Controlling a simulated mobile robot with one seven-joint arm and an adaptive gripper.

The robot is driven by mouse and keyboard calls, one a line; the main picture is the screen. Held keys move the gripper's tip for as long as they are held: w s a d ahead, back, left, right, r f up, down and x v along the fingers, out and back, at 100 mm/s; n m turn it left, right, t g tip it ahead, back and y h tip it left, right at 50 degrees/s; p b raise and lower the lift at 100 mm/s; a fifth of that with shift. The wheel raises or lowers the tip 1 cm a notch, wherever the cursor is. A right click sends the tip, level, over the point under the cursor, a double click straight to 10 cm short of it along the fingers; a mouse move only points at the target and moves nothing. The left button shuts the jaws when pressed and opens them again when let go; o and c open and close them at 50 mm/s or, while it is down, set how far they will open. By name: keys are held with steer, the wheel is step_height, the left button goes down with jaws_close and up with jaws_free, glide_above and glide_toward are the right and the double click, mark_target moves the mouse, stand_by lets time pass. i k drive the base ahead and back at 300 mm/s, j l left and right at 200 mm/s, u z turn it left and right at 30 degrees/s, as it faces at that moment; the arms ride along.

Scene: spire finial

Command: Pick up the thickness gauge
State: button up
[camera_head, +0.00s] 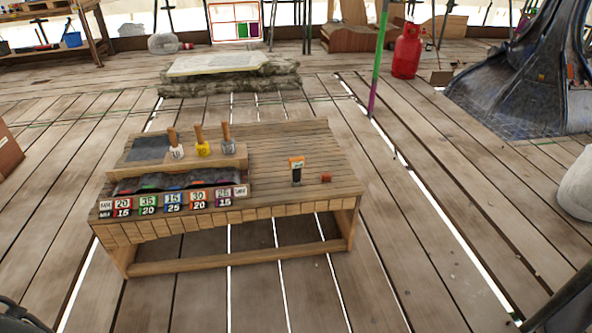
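A small upright device with a dark body and an orange-and-white top (297,170) stands on the right half of the low wooden bench (295,140). It looks like the thickness gauge, but it is too small to read. A small red-brown block (326,177) sits on the bench just right of it, apart from it. I cannot identify my gripper in this view, so nothing shows near the device.
Left on the bench are several wooden-handled tools (202,148), a dark plate (149,148) and a row of coloured number labels (172,201). A green-and-purple pole (378,60) stands behind right. A red gas cylinder (407,50) is further back. Plank floor around the bench is mostly clear.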

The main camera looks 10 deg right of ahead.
mark_target(295, 164)
steer(key=i+l+u, duration=0.3)
steer(key=i+l, duration=0.15)
steer(key=i+l+u, duration=0.15)
steer(key=l, duration=0.2)
steer(key=i+l+u, duration=0.1)
steer(key=i+l, duration=0.15)
steer(key=i+l+u, duration=0.15)
steer(key=l, duration=0.25)
steer(key=i+l+u, duration=0.15)
steer(key=l, duration=0.2)
steer(key=i+l+u, duration=0.15)
steer(key=l, duration=0.2)
steer(key=i+l+u, duration=0.15)
steer(key=l, duration=0.2)
